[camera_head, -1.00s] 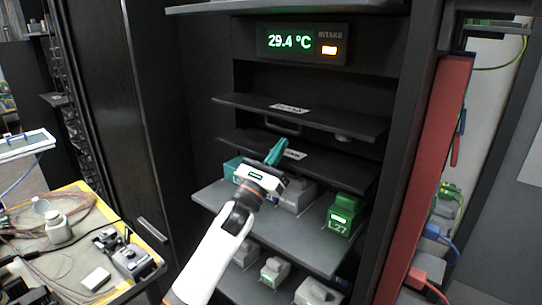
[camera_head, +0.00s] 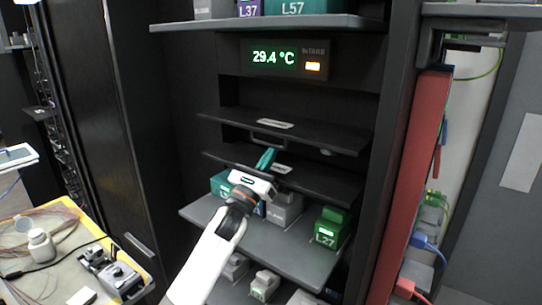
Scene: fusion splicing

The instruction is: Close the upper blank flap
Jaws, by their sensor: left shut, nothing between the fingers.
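The upper blank flap (camera_head: 335,138) is a black panel standing out from the dark cabinet below the temperature display, with a pale label and a small handle near its front edge. A second similar black flap (camera_head: 325,184) stands out just beneath it. My left gripper (camera_head: 266,157) has teal fingers, shut and empty. Its tips show just below the upper flap's front edge near the handle and in front of the lower flap. I cannot tell whether they touch either flap. My gripper and wrist hide part of the lower flap. My right gripper is not in view.
A shelf (camera_head: 272,246) below holds a teal box (camera_head: 221,183), a grey box (camera_head: 285,208) and a green L27 box (camera_head: 330,229). The display (camera_head: 285,59) reads 29.4 °C. A red upright (camera_head: 408,190) stands right; a cluttered yellow-edged table (camera_head: 45,285) lies lower left.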

